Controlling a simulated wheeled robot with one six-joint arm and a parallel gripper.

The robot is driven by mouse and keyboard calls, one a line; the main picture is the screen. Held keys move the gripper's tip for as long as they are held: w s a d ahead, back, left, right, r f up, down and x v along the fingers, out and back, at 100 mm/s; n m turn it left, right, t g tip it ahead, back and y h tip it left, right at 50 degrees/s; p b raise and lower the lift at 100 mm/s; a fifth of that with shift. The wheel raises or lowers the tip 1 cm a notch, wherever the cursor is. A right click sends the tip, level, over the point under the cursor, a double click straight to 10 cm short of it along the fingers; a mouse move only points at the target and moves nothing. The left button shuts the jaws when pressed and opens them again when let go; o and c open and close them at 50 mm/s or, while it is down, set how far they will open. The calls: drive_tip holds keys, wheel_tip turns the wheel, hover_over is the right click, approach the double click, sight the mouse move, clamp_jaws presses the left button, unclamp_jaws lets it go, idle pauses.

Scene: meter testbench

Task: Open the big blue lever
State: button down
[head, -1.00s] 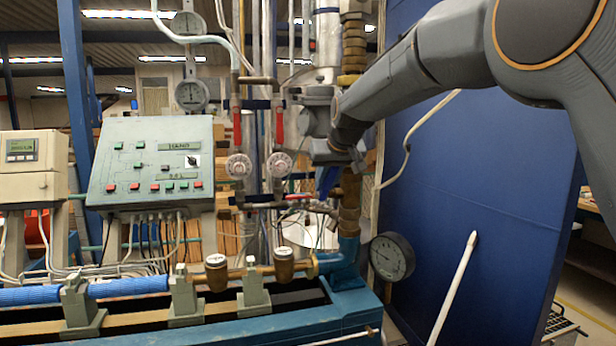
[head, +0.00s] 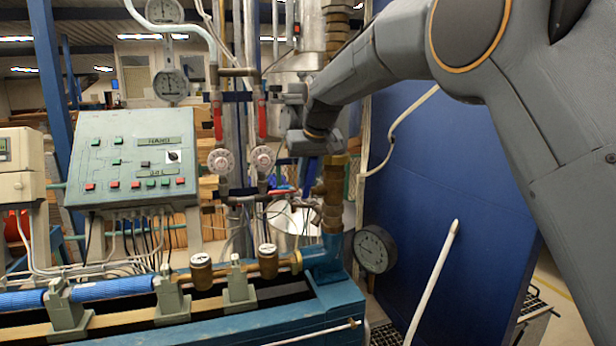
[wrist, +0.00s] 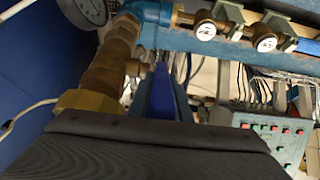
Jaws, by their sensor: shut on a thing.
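The big blue lever (head: 308,178) hangs roughly upright just left of the brass valve and pipe (head: 333,182) in the head view. My gripper (head: 309,156) comes in from the upper right and is shut on the lever's upper part. In the wrist view, the blue lever (wrist: 165,92) rises past the dark body of my gripper, beside the brass pipe (wrist: 110,62). The gripper body hides part of the lever, and the fingertips' contact is mostly hidden.
A round gauge (head: 375,249) and a tall blue panel (head: 460,170) stand to the right. Thin pipes with red-handled valves (head: 262,118) are close on the left. A control box (head: 133,158) stands farther left. Brass fittings line the blue bench (head: 300,315) below.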

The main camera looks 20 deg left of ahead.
drive_tip(key=shift+d, duration=0.1)
drive_tip(key=c, duration=1.6)
unclamp_jaws()
drive_tip(key=shift+s+d+r, duration=0.1)
drive_tip(key=shift+c, duration=0.2)
drive_tip(key=shift+b+v, duration=1.4)
drive_tip(key=shift+v, duration=2.45)
